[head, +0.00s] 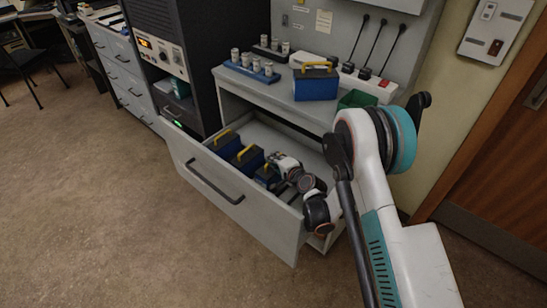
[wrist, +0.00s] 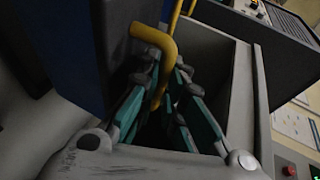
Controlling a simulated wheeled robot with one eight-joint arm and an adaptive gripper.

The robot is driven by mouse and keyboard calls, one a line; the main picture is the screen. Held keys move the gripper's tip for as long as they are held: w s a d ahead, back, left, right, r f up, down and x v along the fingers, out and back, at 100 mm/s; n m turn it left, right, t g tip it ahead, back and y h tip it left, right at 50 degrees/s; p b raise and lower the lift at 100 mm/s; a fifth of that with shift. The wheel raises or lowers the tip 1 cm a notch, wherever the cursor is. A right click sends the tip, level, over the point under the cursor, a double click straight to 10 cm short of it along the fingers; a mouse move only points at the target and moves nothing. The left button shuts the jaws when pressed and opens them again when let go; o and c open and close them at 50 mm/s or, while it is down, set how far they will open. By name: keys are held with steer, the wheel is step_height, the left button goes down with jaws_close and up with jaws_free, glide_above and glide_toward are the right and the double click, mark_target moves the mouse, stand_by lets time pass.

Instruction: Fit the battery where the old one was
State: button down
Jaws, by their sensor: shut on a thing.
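Several blue batteries with yellow handles are in view. Two stand in the open drawer (head: 215,189), the left battery (head: 226,142) and the middle battery (head: 246,158). A third, the battery at my gripper (head: 266,178), is partly hidden by my gripper (head: 277,168). In the wrist view, my gripper (wrist: 160,80) has its teal fingers closed around a yellow handle (wrist: 152,40), and a blue battery body (wrist: 70,45) fills the upper left. I cannot tell whether the held battery touches the drawer floor. Another battery (head: 316,84) stands on the counter.
The counter (head: 280,91) also bears a blue rack of small cylinders (head: 252,68), a green bin (head: 357,99) and a white power strip (head: 350,80). A dark equipment cabinet (head: 213,40) stands left of the drawer.

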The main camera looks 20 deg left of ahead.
steer(key=shift+f+b, duration=0.65)
steer(key=shift+f, duration=1.35)
steer(key=shift+r, duration=0.1)
steer(key=c, duration=1.7)
jaws_free()
